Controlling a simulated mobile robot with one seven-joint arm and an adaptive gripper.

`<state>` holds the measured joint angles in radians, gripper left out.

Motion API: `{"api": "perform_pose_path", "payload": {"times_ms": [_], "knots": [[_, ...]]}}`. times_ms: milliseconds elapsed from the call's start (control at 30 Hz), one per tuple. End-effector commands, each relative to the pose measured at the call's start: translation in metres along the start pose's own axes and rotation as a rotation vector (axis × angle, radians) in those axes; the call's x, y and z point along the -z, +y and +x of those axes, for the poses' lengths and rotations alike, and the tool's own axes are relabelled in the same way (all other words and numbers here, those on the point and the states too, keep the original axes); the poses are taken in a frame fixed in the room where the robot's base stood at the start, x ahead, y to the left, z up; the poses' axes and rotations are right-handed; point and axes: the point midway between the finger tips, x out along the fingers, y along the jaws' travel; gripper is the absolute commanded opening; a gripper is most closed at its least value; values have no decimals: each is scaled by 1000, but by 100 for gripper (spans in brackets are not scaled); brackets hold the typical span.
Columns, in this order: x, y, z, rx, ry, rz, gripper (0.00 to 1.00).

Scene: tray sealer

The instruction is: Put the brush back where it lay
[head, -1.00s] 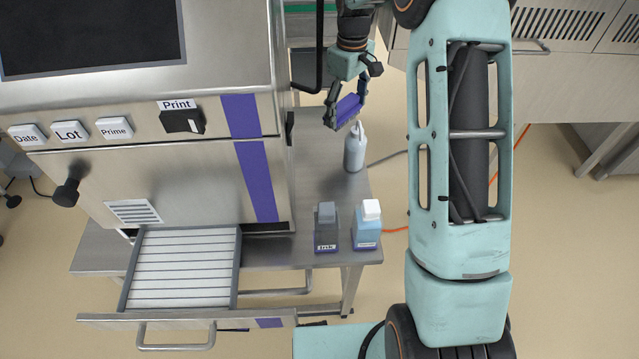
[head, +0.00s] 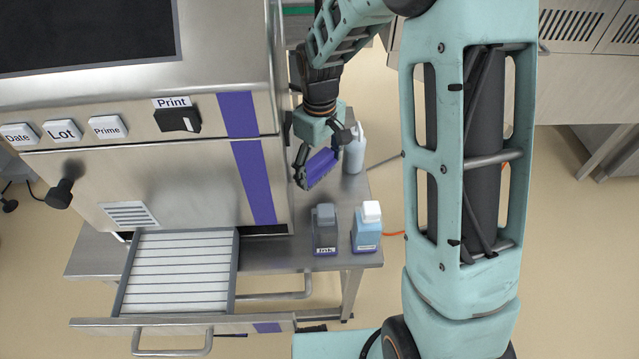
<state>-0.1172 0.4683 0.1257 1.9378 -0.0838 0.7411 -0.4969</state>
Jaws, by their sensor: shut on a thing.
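The brush (head: 318,167) shows as a purple block between the fingers of my gripper (head: 316,162). My gripper is shut on it and holds it beside the machine's right side, seemingly above the steel table (head: 278,256). The brush's bristles cannot be made out. A white bottle with a nozzle (head: 355,154) stands just right of the gripper, partly behind it. Whether the brush touches the table is hard to tell.
An ink bottle (head: 325,232) and a blue bottle with a white cap (head: 367,230) stand at the table's front right. The machine (head: 170,180) rises on the left, with an open drawer (head: 180,280) below. Bare table lies between the gripper and the bottles.

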Motion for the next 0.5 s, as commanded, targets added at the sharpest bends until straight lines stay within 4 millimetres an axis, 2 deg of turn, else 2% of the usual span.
{"api": "perform_pose_path", "payload": {"times_ms": [100, 267, 500], "knots": [[0, 0, 16, 0, -1, -1, 54], [0, 0, 26, 0, -1, -1, 54], [0, 0, 61, 1, -2, -2, 54]]}}
